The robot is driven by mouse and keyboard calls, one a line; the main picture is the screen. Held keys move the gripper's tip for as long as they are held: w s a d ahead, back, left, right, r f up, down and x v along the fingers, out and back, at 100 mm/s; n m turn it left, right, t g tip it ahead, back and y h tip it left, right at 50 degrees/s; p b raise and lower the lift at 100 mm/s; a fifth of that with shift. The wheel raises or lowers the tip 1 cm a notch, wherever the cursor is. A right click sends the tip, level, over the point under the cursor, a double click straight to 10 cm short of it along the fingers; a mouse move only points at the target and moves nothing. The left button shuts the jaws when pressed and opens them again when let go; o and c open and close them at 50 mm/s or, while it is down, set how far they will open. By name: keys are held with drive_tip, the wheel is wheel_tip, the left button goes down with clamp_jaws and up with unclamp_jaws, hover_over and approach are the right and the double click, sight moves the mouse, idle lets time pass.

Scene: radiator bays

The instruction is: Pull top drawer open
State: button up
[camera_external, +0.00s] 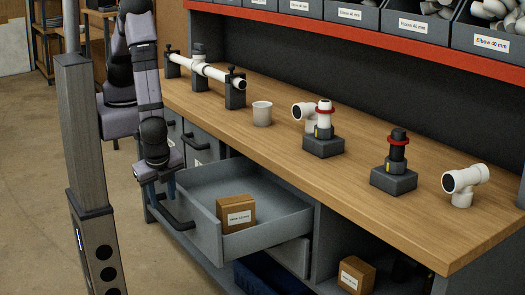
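The grey top drawer (262,188) under the workbench is pulled well out, with its inside in view. A brown labelled box (236,213) sits in it near the front. The drawer's black bar handle (182,222) sticks out from its front panel (206,232). My gripper (161,192) points down at the far end of this handle, with its two bluish fingers apart. The fingers are at or very close to the handle; whether they touch it cannot be told. The wrist and fingers partly hide that end of the handle.
A brown box (356,274) and a blue crate (262,280) are below. Floor at left is clear.

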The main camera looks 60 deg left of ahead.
drive_tip(key=shift+v, duration=1.1)
drive_tip(key=a+m, duration=0.2)
drive_tip(key=a, duration=0.4)
drive_tip(key=w+a+r+n+g, duration=0.1)
drive_tip(key=w+r+n, duration=0.1)
drive_tip(key=w+a+r+n+g, duration=0.1)
drive_tip(key=w+r+n, duration=0.1)
drive_tip(key=w, duration=0.1)
drive_tip(key=w+a+r+n+g+h, duration=0.1)
drive_tip(key=w+n, duration=0.1)
drive_tip(key=shift+w+a+r, duration=0.2)
drive_tip(key=shift+r, duration=0.2)
drive_tip(key=w+a+r+n+h, duration=0.1)
drive_tip(key=w+a+r+n, duration=0.2)
drive_tip(key=w+a+n, duration=0.3)
drive_tip(key=w+a+r+n+t+h, duration=0.1)
drive_tip(key=w+a+r+n+h, duration=0.1)
drive_tip(key=w+a+r+n, duration=0.2)
drive_tip(key=w+a+n, duration=0.3)
drive_tip(key=w+a, duration=0.1)
drive_tip(key=a, duration=0.2)
drive_tip(key=shift+w+a+h, duration=0.25)
drive_tip(key=shift+a+h, duration=0.05)
